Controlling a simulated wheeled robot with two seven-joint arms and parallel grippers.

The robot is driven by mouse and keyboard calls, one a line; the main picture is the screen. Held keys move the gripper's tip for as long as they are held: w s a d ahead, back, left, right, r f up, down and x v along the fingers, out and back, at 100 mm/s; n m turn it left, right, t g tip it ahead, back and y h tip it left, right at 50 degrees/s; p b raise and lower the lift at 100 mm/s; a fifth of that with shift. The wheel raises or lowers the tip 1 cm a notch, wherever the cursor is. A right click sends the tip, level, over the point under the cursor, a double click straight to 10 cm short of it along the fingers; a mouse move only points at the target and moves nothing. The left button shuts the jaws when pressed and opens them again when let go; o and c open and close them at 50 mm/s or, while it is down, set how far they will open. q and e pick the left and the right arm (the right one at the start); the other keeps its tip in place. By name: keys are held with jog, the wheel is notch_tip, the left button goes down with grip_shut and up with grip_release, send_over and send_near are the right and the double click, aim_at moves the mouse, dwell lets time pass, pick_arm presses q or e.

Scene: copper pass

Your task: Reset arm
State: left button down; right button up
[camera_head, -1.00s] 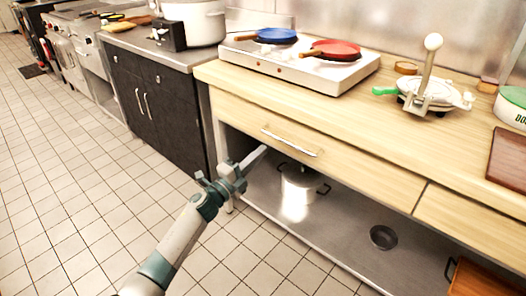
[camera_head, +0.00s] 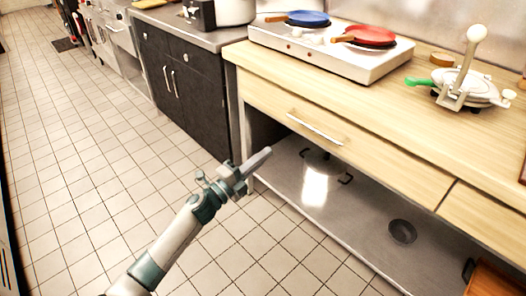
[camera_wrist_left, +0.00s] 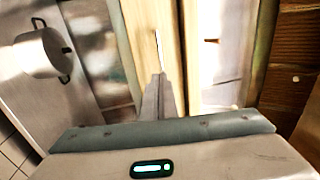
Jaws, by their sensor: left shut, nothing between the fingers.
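My left gripper (camera_head: 258,162) is shut and empty in the head view. It is in front of the wooden counter's left end, below and left of the drawer handle (camera_head: 315,127), and looks apart from it. In the left wrist view its closed fingers (camera_wrist_left: 158,95) point toward the pale wooden drawer fronts. My left arm (camera_head: 170,245) reaches in from the bottom left. My right gripper is not in view.
A steel pot (camera_head: 318,172) and a small dark bowl (camera_head: 402,231) are on the lower shelf (camera_head: 345,222). Above are a hotplate (camera_head: 330,48) with blue (camera_head: 308,18) and red (camera_head: 370,35) pans, and a waffle iron (camera_head: 470,88). Tiled floor (camera_head: 90,150) is open at left.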

pick_arm(q)
jog(key=s+a+f+n+y+p, duration=0.2)
jog(key=s+a+f+n+y, duration=0.25)
jog(key=f, duration=0.35)
jog(key=s+a+f+n+y+p, duration=0.2)
jog(key=s+a+f+n+y, duration=0.1)
jog(key=a+f+n, duration=0.4)
jog(key=s+a+f+n+y+p, duration=0.3)
jog(key=f+n+y, duration=0.15)
jog(key=f, duration=0.45)
jog(key=s+a+f+n+g+y+p, duration=0.1)
jog(key=s+a+f+n+g, duration=0.1)
jog(key=s+f, duration=0.4)
jog(key=s+a+f+n+g+y+p, duration=0.1)
jog(key=s+a+f+n, duration=0.3)
jog(key=s, duration=1.2)
jog(key=s+a+f+n+g+p, duration=0.2)
jog(key=s+a+f+n+g, duration=0.2)
jog(key=s+f, duration=0.4)
jog(key=s, duration=0.3)
jog(key=shift+s+a+y+p, duration=0.3)
jog(key=shift+s+a+y, duration=0.05)
jog(key=shift+s+y, duration=0.05)
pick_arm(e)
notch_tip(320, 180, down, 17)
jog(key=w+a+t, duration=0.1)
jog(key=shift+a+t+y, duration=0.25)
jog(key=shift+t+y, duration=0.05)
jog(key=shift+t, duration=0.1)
